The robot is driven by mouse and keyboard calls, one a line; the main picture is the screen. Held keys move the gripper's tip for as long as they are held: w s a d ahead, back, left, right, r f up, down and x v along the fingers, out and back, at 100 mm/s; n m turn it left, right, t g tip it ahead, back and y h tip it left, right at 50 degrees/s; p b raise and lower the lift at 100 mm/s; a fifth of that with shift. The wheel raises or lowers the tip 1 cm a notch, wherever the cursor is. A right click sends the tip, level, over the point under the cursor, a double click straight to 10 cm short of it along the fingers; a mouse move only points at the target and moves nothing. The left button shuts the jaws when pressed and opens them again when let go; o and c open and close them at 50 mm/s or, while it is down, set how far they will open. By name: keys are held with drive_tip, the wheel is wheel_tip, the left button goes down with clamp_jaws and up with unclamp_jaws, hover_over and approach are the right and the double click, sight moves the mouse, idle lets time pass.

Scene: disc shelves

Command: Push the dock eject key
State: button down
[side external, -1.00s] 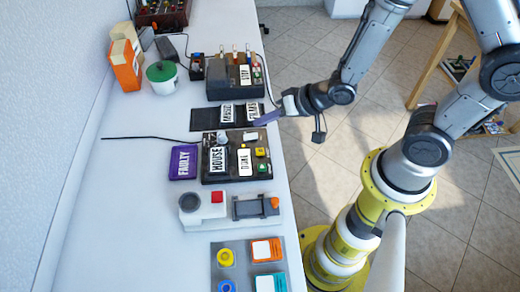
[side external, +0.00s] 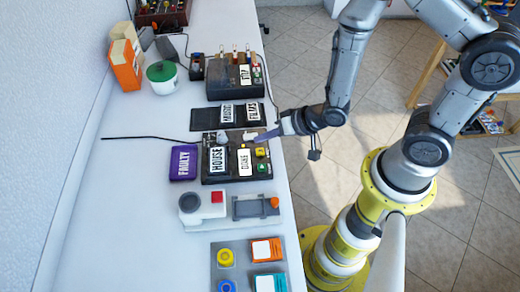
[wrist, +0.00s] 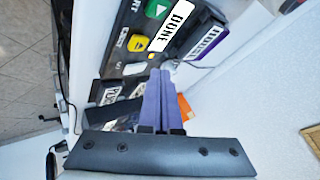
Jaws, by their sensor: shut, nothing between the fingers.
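The dock (side external: 232,178) is a black box lying on the white bench, with HOUSE and DONE labels on top. Its right side carries a white key (side external: 251,135), a yellow key (side external: 261,152) and a green key (side external: 262,168). In the wrist view, the yellow key (wrist: 136,44) bears an up-pointing mark beside partly legible EJECT lettering. The green key (wrist: 157,9) and white key (wrist: 134,69) flank it. My gripper (side external: 258,139) has purple fingers, shut and empty, over the dock's right edge near the white key. In the wrist view, its fingertips (wrist: 159,72) sit beside the white key; contact cannot be told.
A purple FAULTY case (side external: 184,163) lies left of the dock. A black labelled tray (side external: 238,116) and another black device (side external: 225,90) lie behind it. A grey-white device with a red button (side external: 217,197) stands in front. The bench's left strip is mostly clear.

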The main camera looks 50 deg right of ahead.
sight(264, 153)
drive_tip(key=shift+f, duration=1.3)
idle(1.1)
drive_tip(key=shift+f, duration=0.4)
drive_tip(key=shift+f, duration=0.45)
idle(0.7)
drive_tip(key=shift+r, duration=0.9)
drive_tip(key=shift+r, duration=2.5)
